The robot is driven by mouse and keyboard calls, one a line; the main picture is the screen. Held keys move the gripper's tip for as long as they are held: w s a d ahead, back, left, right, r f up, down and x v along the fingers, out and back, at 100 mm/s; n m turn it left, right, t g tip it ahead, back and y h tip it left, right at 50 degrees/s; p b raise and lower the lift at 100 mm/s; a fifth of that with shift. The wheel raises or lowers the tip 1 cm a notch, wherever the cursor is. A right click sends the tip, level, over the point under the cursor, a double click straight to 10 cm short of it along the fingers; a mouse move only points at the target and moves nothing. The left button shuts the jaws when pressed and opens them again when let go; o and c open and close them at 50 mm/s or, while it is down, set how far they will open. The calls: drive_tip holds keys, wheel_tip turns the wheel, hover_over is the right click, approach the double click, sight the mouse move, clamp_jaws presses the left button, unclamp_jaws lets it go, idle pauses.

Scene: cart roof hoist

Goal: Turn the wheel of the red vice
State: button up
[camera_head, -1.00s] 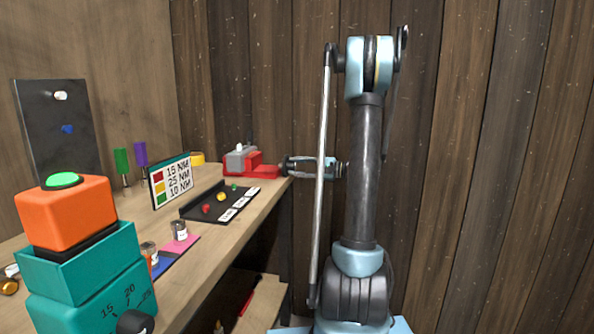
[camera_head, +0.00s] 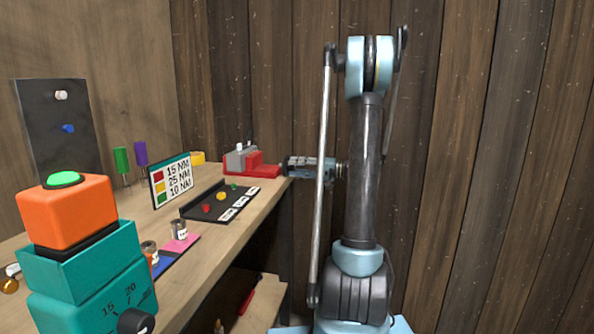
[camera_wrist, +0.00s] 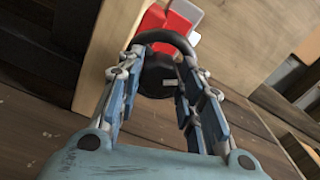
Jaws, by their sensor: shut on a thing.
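The red vice (camera_head: 250,167) with a grey jaw block sits at the far right end of the workbench; it also shows in the wrist view (camera_wrist: 181,20). Its dark round wheel (camera_wrist: 165,42) faces my gripper in the wrist view. My gripper (camera_wrist: 160,78) is shut on the wheel, with its fingers around the near part of it. In the head view my gripper (camera_head: 290,167) reaches left to the vice at the bench edge. The wheel is mostly hidden there by the fingers.
A black tray (camera_head: 190,212) with small coloured balls lies on the workbench (camera_head: 215,247) in front of the vice. A torque sign (camera_head: 172,181) and an orange-and-teal button box (camera_head: 75,255) stand nearer. A wooden wall is behind my arm.

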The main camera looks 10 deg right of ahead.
drive_tip(key=shift+f+n, duration=0.15)
drive_tip(key=shift+n, duration=0.15)
drive_tip(key=o, duration=1.1)
drive_tip(key=shift+c, duration=0.2)
drive_tip(key=v, duration=1.2)
drive_tip(key=shift+w, duration=0.1)
